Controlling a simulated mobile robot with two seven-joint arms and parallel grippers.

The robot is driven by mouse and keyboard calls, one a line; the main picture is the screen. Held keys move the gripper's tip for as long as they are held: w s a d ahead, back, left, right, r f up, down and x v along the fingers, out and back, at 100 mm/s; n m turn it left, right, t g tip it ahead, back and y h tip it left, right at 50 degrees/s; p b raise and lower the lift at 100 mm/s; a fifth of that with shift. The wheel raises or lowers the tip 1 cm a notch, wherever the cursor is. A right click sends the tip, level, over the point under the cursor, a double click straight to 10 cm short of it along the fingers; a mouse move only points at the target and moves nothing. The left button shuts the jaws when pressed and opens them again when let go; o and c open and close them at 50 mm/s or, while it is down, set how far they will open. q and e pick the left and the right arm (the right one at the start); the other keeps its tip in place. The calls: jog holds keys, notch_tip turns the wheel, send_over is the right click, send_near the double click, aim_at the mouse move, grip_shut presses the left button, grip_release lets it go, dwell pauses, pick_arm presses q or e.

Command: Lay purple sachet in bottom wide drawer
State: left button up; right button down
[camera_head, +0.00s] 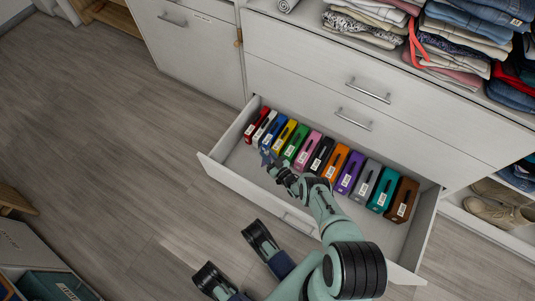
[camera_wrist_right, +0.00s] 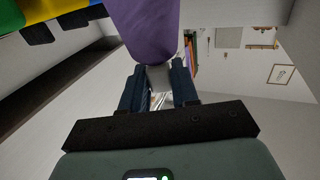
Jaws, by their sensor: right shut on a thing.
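The bottom wide drawer (camera_head: 236,180) is pulled open in the head view. My right gripper (camera_head: 271,164) is over the left part of this drawer, in front of the row of boxes. In the right wrist view, my right gripper (camera_wrist_right: 157,88) is shut on the purple sachet (camera_wrist_right: 146,24), which stands out beyond the fingertips. In the head view only a small bluish-purple patch shows at the fingertips, and most of the sachet is hidden.
Several coloured boxes, including a red one (camera_head: 257,124) and a brown one (camera_head: 402,200), stand in a row along the drawer's back. A strip of drawer floor in front is bare. Closed drawers (camera_head: 310,60) are above. Folded clothes (camera_head: 450,35) lie on top.

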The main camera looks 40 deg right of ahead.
jog(key=shift+f, duration=0.3)
jog(key=c, duration=0.8)
grip_release()
jog(key=shift+c, duration=0.2)
jog(key=shift+r, duration=0.7)
pick_arm(q)
jog(key=w+r+t+p, duration=0.2)
jog(key=w+r+p, duration=0.1)
jog(key=w, duration=0.2)
jog(key=shift+w+d, duration=0.35)
pick_arm(e)
jog(key=s, duration=0.7)
jog(key=shift+s+a, duration=0.25)
jog(key=shift+a, duration=0.2)
jog(key=shift+f, duration=0.1)
